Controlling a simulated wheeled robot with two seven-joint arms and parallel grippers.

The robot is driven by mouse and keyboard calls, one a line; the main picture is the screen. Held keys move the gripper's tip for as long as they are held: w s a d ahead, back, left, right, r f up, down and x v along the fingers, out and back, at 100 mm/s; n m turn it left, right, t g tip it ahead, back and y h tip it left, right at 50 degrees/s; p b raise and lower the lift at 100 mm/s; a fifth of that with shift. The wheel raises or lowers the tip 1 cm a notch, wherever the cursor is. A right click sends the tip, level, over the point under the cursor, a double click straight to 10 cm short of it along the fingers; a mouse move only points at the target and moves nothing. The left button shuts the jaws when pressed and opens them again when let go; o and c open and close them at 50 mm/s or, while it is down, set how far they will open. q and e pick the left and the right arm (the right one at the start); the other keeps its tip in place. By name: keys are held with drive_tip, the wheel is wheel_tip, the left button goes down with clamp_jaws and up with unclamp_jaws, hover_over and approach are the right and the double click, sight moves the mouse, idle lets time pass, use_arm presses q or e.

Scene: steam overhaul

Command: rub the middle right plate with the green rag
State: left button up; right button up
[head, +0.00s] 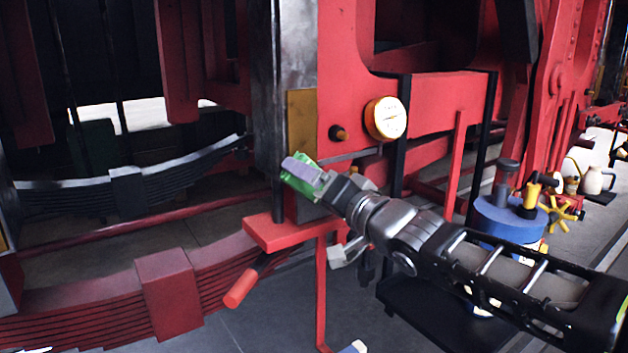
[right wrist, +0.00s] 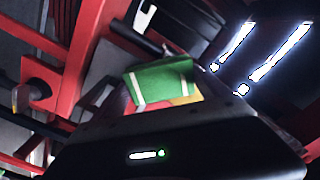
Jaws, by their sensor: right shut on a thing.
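The green rag (head: 298,186) is in my right gripper (head: 306,172), which is shut on it. In the right wrist view the rag (right wrist: 160,82) shows as a green piece with white stripes. A brass-coloured plate (head: 302,118) stands upright on the red frame, just above the rag in the head view; its lower end is close to the gripper. I cannot tell whether the rag touches it. A yellow patch (right wrist: 188,98) shows beside the rag in the right wrist view; I cannot tell if it is that plate. My left gripper is not in view.
A round gauge (head: 386,118) and a dark knob (head: 340,133) are on the red frame right of the plate. A red ledge (head: 285,233) is below the rag. A blue drum (head: 510,218) and a yellow handwheel (head: 558,214) stand at the right.

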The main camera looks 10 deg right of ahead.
drive_tip(key=shift+d, duration=0.15)
drive_tip(key=shift+p+v, duration=0.45)
drive_tip(key=shift+v, duration=2.5)
drive_tip(key=v, duration=0.3)
drive_tip(key=shift+p, duration=0.3)
